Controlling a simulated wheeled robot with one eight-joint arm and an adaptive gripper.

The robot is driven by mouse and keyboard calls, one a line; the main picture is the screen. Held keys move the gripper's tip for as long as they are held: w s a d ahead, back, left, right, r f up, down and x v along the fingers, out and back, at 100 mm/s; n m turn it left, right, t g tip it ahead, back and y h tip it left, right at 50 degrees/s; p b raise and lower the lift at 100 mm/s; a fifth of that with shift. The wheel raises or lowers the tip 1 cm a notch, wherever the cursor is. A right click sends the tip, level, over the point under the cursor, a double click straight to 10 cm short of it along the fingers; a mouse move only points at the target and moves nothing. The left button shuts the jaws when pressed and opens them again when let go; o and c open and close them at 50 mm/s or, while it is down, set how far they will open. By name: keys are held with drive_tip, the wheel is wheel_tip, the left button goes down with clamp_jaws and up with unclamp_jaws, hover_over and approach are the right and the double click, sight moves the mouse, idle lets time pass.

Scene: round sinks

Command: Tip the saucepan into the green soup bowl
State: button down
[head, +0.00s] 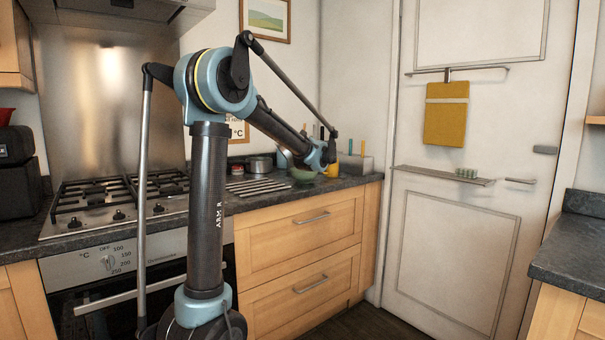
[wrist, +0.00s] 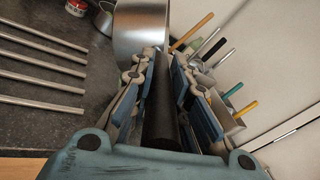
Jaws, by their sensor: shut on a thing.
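My gripper (wrist: 162,75) is shut on the black handle of the saucepan (wrist: 140,28) in the wrist view. The saucepan's shiny steel side lies beyond the fingertips, and its inside is not visible. In the head view a small part of the saucepan (head: 282,157) shows left of my wrist, and my arm hides the fingers. The green soup bowl (head: 303,174) sits on the dark counter just below my wrist, partly covered. The bowl cannot be made out in the wrist view. The saucepan appears close to the bowl, but its exact tilt is unclear.
A small steel pot (head: 260,164) and a red-labelled tin (wrist: 76,7) stand at the back of the counter. Metal rods (head: 258,187) lie left of the bowl. A utensil holder (head: 357,166) stands to the right, close beside my gripper. The gas hob (head: 110,203) is farther left.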

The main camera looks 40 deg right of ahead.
drive_tip(key=shift+s+d+r+m+t, duration=0.15)
drive_tip(key=shift+s+d+r+m, duration=0.1)
drive_tip(key=shift+d+m, duration=0.4)
drive_tip(key=shift+s+d+r+m+t, duration=0.15)
drive_tip(key=shift+s+d+r+m, duration=0.15)
drive_tip(key=shift+m, duration=0.65)
idle(4.5)
drive_tip(key=shift+d+m, duration=0.2)
drive_tip(key=shift+m, duration=0.4)
idle(1.3)
